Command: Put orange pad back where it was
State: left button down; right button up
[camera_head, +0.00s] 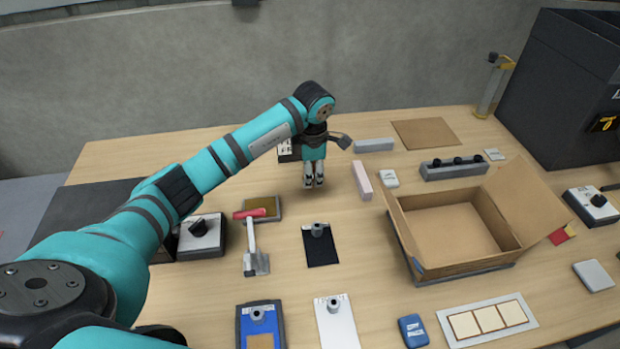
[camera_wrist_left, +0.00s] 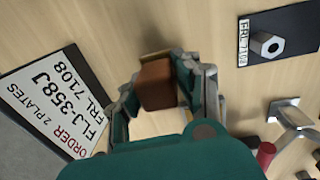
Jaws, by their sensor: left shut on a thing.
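My left gripper (camera_head: 314,184) is in the middle of the table in the head view, pointing down. In the left wrist view its fingers (camera_wrist_left: 165,95) are shut on an orange-brown block (camera_wrist_left: 157,84), which I take to be the orange pad. The block is hidden by the gripper in the head view. I cannot tell whether it touches the table. My right gripper is not in view.
A sign with order text (camera_wrist_left: 45,100) stands close to the left gripper. A black plate with a nut (camera_head: 322,252) and a red-handled scraper (camera_head: 250,235) lie nearer. A pink bar (camera_head: 362,180) and an open cardboard box (camera_head: 450,235) are to the right.

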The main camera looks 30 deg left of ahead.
pick_arm(q)
jog(key=shift+w+a, duration=0.25)
jog(key=shift+a, duration=0.1)
notch_tip(320, 180, down, 3)
jog(key=shift+s+d+r+p, duration=0.1)
jog(key=shift+p, duration=0.5)
jog(key=shift+f, duration=0.35)
jog(key=shift+f, duration=0.25)
jog(key=c, duration=0.9)
grip_release()
